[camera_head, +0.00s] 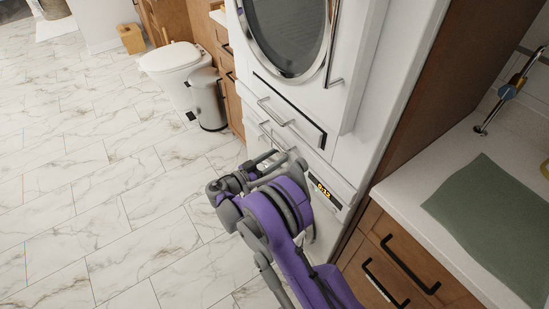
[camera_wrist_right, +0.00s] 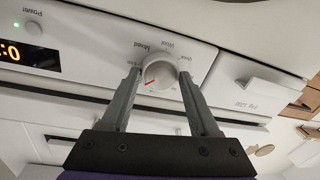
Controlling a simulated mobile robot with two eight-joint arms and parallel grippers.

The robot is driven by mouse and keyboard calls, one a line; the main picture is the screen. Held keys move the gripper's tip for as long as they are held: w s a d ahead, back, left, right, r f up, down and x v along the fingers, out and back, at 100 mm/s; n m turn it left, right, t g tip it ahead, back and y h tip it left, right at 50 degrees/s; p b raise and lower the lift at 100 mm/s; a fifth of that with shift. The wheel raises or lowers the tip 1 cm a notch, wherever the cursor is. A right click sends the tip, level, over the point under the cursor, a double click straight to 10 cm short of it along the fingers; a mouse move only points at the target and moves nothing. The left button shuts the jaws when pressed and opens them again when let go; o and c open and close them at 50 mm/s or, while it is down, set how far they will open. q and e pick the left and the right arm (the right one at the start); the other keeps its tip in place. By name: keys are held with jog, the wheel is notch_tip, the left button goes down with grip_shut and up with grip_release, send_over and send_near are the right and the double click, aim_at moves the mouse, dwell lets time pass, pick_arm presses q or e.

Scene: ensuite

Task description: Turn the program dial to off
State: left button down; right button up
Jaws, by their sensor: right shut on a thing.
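The program dial (camera_wrist_right: 160,72) is a round white-grey knob on a white appliance panel, with a red pointer mark on its face. In the right wrist view my right gripper (camera_wrist_right: 160,78) has one finger on each side of the dial and is shut on it. The printed words around the dial appear upside down there; "Mixed" and "Wool" are readable. The red mark points down and left in that view. In the head view my purple right arm covers the dial. My left gripper is not in view.
A lit display (camera_head: 323,190) sits on the lower appliance's panel. Drawers with handles (camera_head: 277,113) and a round-door machine (camera_head: 290,35) are stacked above. A counter with a green mat (camera_head: 490,205) stands at right. A toilet (camera_head: 172,62) and bin (camera_head: 208,100) stand beyond open marble floor.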

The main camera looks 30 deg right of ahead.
jog(key=shift+n, duration=0.3)
jog(key=n+b, duration=0.1)
jog(key=n, duration=0.2)
jog(key=shift+w+r+n+g+y+b, duration=0.15)
jog(key=shift+n+b, duration=0.25)
jog(key=shift+n, duration=0.85)
jog(key=shift+s+f+n+g+y+b, duration=0.1)
jog(key=shift+n+g+y+b, duration=0.25)
jog(key=shift+n, duration=0.9)
jog(key=o, duration=1.4)
jog(key=shift+a, duration=0.1)
jog(key=a, duration=0.3)
jog(key=s+a, duration=0.1)
jog(key=a, duration=0.3)
jog(key=a+r, duration=0.1)
jog(key=a, duration=0.2)
jog(key=shift+s+a+p, duration=0.25)
jog(key=shift+p, duration=0.1)
